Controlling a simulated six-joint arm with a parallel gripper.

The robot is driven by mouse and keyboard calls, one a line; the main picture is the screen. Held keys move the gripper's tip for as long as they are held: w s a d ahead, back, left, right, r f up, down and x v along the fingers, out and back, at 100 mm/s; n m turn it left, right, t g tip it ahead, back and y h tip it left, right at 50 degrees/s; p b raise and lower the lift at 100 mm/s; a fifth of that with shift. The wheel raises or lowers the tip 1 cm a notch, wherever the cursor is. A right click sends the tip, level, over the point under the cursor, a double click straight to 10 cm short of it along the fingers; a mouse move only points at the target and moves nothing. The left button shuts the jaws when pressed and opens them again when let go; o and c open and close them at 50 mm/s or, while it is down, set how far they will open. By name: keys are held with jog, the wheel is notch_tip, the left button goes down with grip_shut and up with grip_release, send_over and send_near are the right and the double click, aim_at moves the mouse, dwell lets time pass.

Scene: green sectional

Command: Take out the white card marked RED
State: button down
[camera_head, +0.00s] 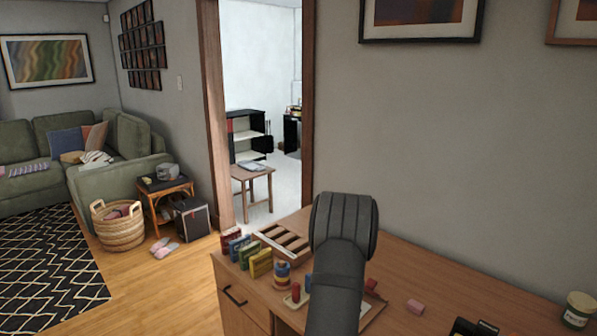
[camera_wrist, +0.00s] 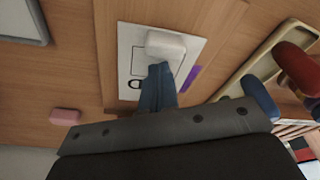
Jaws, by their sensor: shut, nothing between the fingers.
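In the wrist view a white card (camera_wrist: 135,38) with a thin dark border lies flat on a wooden surface. Only part of its black lettering shows, so I cannot read the word. A white rounded block (camera_wrist: 166,45) sits over the card's upper right part. My gripper (camera_wrist: 160,72) is shut and empty, its blue-grey fingers pointing at the card just below the white block. I cannot tell whether the fingertips touch either. In the head view my dark arm hides the card and the gripper.
A pink block (camera_head: 414,306) lies on the wooden desk (camera_head: 440,285). A small tray (camera_wrist: 247,62) with red and blue pegs is at the right in the wrist view. Small upright boxes (camera_head: 260,262) and a slatted rack (camera_head: 283,241) stand left of my arm. A jar (camera_head: 578,309) stands far right.

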jog(key=shift+w+d+r, duration=0.1)
jog(key=shift+r, duration=1.4)
jog(key=shift+w+d+r, duration=0.1)
jog(key=shift+r, duration=1.35)
jog(key=f, duration=0.6)
jog(key=shift+s+a+f, duration=0.2)
jog(key=shift+s+f, duration=0.05)
jog(key=shift+f, duration=0.1)
jog(key=shift+w+f, duration=0.1)
jog(key=shift+f, duration=0.1)
jog(key=shift+w+d, duration=0.1)
jog(key=shift+d, duration=0.05)
jog(key=shift+r, duration=0.1)
